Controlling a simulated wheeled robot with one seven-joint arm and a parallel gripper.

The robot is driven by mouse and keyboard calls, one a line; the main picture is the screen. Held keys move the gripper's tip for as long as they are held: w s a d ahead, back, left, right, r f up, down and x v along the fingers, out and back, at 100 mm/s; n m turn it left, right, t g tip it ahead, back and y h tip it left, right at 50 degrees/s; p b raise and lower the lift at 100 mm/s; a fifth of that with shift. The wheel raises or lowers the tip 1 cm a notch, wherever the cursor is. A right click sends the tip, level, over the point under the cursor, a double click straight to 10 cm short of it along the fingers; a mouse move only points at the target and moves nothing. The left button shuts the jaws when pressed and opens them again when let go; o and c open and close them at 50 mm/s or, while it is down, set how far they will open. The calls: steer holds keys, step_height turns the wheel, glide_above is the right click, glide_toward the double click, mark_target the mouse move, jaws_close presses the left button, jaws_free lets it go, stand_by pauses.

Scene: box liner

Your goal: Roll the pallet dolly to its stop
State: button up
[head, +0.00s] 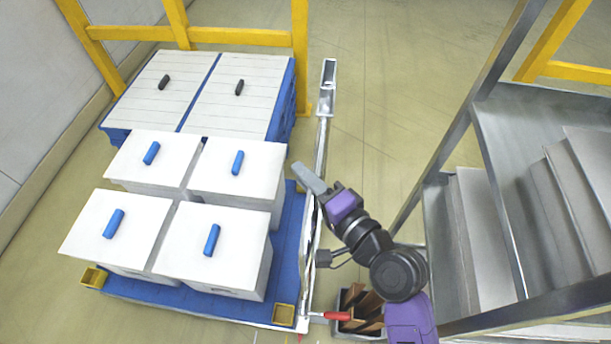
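The low blue platform (288,238), apparently the pallet dolly, carries several white boxes (150,225) with blue handles. Yellow corner pieces (284,315) sit at its near corners. A metal rail (321,150) runs along its right side to a grey metal bracket (328,75) at the far end; I cannot tell whether this is the stop. My gripper (309,178) is at the dolly's right side, over the rail, with its grey end pointing up and left. Its fingers are not clearly separated, and I cannot tell whether it touches anything.
Blue units with white slatted lids (235,95) and black handles stand beyond the boxes. Yellow railings (245,37) stand at the back. A red handle (337,316) and a bin of brown slats (358,308) are near the front.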

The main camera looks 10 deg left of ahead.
jaws_close()
stand_by(1.1)
